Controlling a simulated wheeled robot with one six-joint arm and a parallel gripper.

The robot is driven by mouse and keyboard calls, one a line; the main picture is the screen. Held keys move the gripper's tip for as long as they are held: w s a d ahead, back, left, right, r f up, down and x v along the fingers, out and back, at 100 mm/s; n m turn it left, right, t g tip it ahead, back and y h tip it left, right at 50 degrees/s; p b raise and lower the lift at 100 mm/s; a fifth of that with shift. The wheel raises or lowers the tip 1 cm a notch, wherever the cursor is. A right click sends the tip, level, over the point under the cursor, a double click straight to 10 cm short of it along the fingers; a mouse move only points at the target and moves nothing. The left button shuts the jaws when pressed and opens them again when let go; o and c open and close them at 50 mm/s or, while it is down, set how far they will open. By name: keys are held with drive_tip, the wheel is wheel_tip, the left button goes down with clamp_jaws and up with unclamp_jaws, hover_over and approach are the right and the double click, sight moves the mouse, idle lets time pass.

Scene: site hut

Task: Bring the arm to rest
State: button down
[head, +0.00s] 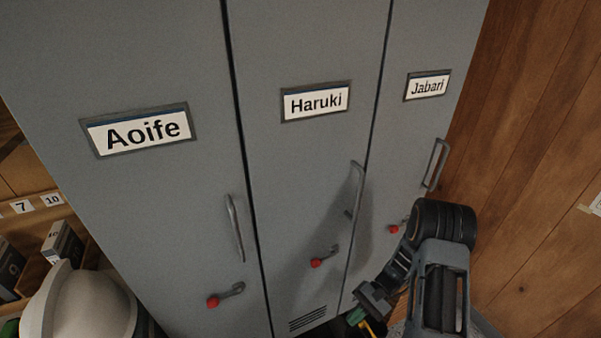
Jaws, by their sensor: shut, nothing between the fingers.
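My arm rises from the lower right, its black elbow joint in front of the Jabari locker (412,125). The arm folds down to the left. My gripper (358,318) is at the bottom edge, low in front of the lockers, shut and empty. Its lower part is small and partly cut off by the frame. Green and yellow bits show beside it; I cannot tell whether they belong to it.
The Aoife locker (130,220) and Haruki locker (305,180) are closed, with bar handles and red-knobbed latches. A white helmet (75,305) and numbered shelving (35,205) are at lower left. A wooden wall (540,150) stands at right.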

drive_tip(key=s+r+n+t+h, duration=0.1)
drive_tip(key=r+n+t+h, duration=0.1)
drive_tip(key=r, duration=0.7)
drive_tip(key=s+d+r+n+t+h, duration=0.1)
drive_tip(key=s+r+n+t+h, duration=0.1)
drive_tip(key=r+t+h, duration=0.3)
drive_tip(key=s+d+r+n+t+h, duration=0.1)
drive_tip(key=r+t, duration=0.4)
drive_tip(key=r, duration=0.9)
drive_tip(key=n+h, duration=0.1)
drive_tip(key=h, duration=0.1)
drive_tip(key=shift+s+h, duration=0.15)
drive_tip(key=shift+h, duration=0.25)
